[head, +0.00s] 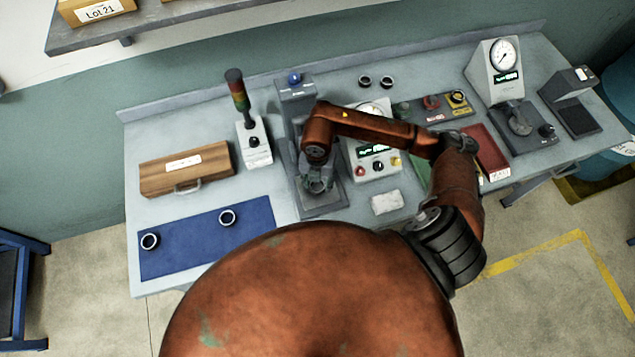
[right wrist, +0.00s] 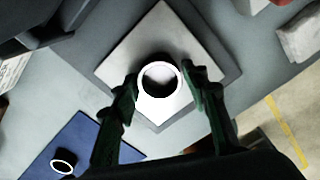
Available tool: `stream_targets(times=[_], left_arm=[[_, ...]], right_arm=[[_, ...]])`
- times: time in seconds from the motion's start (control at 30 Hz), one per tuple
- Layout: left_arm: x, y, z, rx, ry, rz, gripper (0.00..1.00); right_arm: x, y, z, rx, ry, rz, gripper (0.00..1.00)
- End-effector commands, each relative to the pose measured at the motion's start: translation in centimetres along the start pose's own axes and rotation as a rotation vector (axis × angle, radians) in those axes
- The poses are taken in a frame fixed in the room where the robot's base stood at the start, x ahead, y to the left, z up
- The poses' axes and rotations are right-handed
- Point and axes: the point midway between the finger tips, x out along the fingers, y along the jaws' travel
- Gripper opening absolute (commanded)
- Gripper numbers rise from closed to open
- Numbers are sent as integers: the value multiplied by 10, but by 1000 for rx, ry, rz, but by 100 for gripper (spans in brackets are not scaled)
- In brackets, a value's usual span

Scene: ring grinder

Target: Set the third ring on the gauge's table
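My right gripper (head: 318,182) reaches down over the base of the grey stand (head: 297,100) left of centre. In the right wrist view its two fingers (right wrist: 160,78) are closed against opposite sides of a pale ring (right wrist: 142,98). The ring is over a light square plate (right wrist: 125,62) with a dark round patch under it; any gap below the ring is hard to judge. Two other rings, left (head: 149,241) and right (head: 227,217), lie on the blue mat (head: 190,245). A dial gauge (head: 494,75) with a dark base stands at the right. My left gripper is out of view.
Two rings (head: 364,81) (head: 386,81) sit at the bench's back. A wooden case (head: 185,168) and signal light (head: 239,95) stand left. A control box (head: 372,160) is partly behind my arm. A red tray (head: 488,150) lies to the right. The mat's middle is clear.

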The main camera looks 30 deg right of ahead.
Motion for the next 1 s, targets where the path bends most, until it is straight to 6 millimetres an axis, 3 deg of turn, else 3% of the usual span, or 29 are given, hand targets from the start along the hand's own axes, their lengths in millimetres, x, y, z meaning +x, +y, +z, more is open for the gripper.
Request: stream_targets(times=[0.17,0.57,1.0], left_arm=[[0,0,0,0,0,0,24],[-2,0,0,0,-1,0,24],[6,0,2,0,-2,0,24]], right_arm=[[0,0,0,0,0,0,54],[-11,1,1,0,-2,2,54],[-96,1,1,-1,-3,2,54]])
